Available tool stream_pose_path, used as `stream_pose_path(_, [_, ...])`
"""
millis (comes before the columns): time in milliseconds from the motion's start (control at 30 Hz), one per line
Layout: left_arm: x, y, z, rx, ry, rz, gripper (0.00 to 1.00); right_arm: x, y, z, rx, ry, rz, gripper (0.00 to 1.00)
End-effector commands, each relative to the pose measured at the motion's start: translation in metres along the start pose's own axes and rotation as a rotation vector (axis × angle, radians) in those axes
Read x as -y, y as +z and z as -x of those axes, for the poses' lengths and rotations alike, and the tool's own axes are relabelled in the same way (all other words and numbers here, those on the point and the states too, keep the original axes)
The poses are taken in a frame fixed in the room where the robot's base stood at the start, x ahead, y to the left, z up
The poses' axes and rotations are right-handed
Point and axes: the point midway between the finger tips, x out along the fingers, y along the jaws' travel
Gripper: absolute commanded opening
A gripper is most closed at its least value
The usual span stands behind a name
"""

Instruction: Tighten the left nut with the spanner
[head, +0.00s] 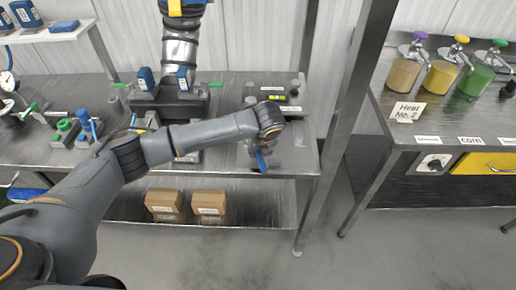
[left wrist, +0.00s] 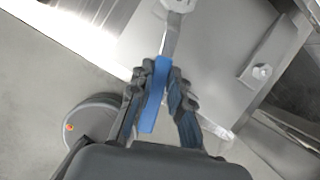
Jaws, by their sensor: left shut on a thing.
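My left gripper (head: 256,150) is at the front right end of the steel bench and is shut on the blue handle of the spanner (head: 261,162). In the left wrist view, the fingers of the left gripper (left wrist: 161,82) close on both sides of the blue spanner handle (left wrist: 155,95). Its metal shank points up the picture, with the head at the top edge, partly cut off. A bolt or nut (left wrist: 262,72) sits on a grey bracket to the right, apart from the spanner. I cannot tell whether it is the left nut. My right gripper is not in view.
The steel bench (head: 225,105) holds a black fixture (head: 168,103) with blue-topped parts. Small dark parts and a green-yellow level (head: 283,98) lie near the gripper. Cardboard boxes (head: 208,207) stand on the lower shelf. A steel post (head: 345,125) stands to the right.

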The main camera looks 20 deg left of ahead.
Motion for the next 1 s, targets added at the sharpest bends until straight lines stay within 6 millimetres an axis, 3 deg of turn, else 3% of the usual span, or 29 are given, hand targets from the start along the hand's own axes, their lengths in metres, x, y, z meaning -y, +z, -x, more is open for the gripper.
stream_pose_path(1000, [0.0002,-0.0035,-0.0068,-0.001,0.000,0.000,0.00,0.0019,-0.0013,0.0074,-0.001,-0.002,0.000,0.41])
